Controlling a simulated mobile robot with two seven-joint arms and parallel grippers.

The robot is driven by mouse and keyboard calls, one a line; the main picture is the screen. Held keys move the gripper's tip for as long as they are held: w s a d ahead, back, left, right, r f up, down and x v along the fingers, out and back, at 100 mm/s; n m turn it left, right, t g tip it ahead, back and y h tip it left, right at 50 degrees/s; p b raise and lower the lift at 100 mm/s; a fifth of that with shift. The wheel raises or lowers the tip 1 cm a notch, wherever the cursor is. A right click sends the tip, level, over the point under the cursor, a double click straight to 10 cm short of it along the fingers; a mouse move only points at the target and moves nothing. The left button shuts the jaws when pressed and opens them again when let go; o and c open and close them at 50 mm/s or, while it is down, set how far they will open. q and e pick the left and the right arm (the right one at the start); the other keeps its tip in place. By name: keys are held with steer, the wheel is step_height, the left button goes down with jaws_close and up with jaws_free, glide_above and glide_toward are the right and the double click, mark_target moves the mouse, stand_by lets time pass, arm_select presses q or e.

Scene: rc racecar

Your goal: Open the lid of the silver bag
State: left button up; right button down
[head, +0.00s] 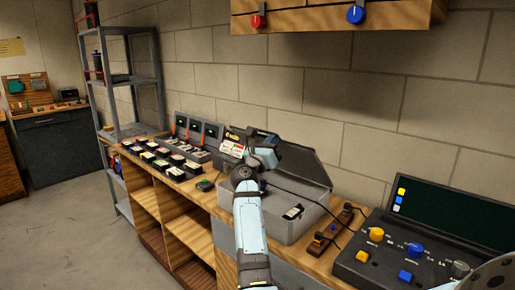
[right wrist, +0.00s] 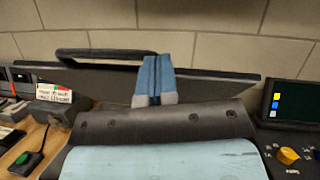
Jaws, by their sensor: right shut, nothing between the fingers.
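The silver bag is a grey hard case on the workbench. Its base (head: 283,226) shows in the head view, with a small dark-and-white item inside. Its lid (head: 302,168) stands raised at the back, leaning toward the wall. In the right wrist view the lid (right wrist: 215,88) spans the middle, with a dark handle loop (right wrist: 85,54) at its top edge. My right gripper (head: 262,138) is shut and empty, in front of the lid near its upper left. Its blue fingers also show in the right wrist view (right wrist: 156,68). Whether they touch the lid is unclear. My left gripper is out of view.
A control console (head: 395,262) with knobs and a dark screen stands at the right. Chargers and batteries (head: 168,165) fill the bench at the left. A brick wall (head: 330,95) is close behind. A wooden rack (head: 335,8) with red and blue knobs hangs above.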

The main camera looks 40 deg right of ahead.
steer(key=d+r+y+p, duration=0.1)
steer(key=d+r+p, duration=0.1)
steer(key=d+r+y+p, duration=0.1)
steer(key=d+r+p, duration=0.1)
steer(key=r+p, duration=0.1)
steer(key=d+r+g+y+p, duration=0.1)
steer(key=d+r+p, duration=0.1)
steer(key=d+p, duration=0.1)
steer(key=shift+w+r+m, duration=0.15)
steer(key=shift+w+m, duration=0.15)
steer(key=shift+m, duration=0.1)
arm_select(q)
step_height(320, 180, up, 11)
steer(key=p, duration=0.3)
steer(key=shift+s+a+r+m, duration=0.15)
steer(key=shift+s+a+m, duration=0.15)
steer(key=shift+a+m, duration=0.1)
arm_select(e)
steer(key=s+r+x, duration=0.1)
steer(key=s+x, duration=0.1)
steer(key=x, duration=0.7)
steer(key=shift+w+d+y, duration=0.35)
steer(key=shift+w+y, duration=0.05)
steer(key=shift+w, duration=0.05)
steer(key=shift+f, duration=0.1)
steer(key=shift+a, duration=0.15)
